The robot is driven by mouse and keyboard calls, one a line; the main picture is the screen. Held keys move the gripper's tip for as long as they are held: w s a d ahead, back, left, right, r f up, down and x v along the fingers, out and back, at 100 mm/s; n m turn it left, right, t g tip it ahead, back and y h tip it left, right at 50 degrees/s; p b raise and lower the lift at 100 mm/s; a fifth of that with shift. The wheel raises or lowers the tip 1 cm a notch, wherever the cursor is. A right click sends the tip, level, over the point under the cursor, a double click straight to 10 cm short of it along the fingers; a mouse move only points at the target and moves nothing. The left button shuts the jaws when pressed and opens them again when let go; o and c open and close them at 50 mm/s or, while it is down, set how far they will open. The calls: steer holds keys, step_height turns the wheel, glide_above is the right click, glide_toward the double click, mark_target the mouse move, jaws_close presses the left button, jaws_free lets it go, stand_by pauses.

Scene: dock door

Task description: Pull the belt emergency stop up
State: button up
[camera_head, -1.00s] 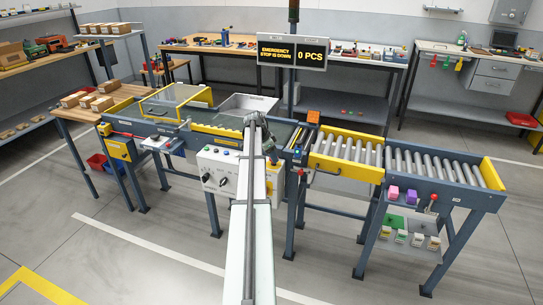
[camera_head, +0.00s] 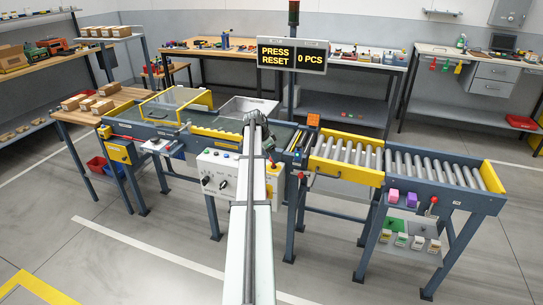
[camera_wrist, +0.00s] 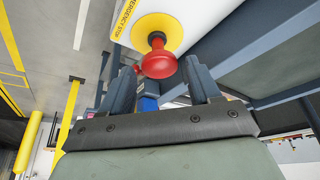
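The belt emergency stop is a red mushroom button (camera_wrist: 159,58) on a round yellow plate lettered "EMERGENCY STOP" on a white panel. In the wrist view it stands out from the plate, just beyond the fingertips and about centred between them. My gripper (camera_wrist: 163,82) is open, its two dark fingers apart with nothing between them. In the head view the red button (camera_head: 273,162) shows at the right end of the white control panel (camera_head: 218,163), beside my arm, which hides part of the panel. The display (camera_head: 292,55) reads "PRESS RESET" and "0 PCS".
The panel's knobs and small buttons sit left of my arm. The belt conveyor runs behind it, and a roller conveyor (camera_head: 345,155) with yellow sides extends right. The floor in front is largely clear.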

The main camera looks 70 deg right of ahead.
steer(key=shift+o, duration=0.6)
steer(key=v, duration=1.4)
steer(key=shift+f, duration=0.1)
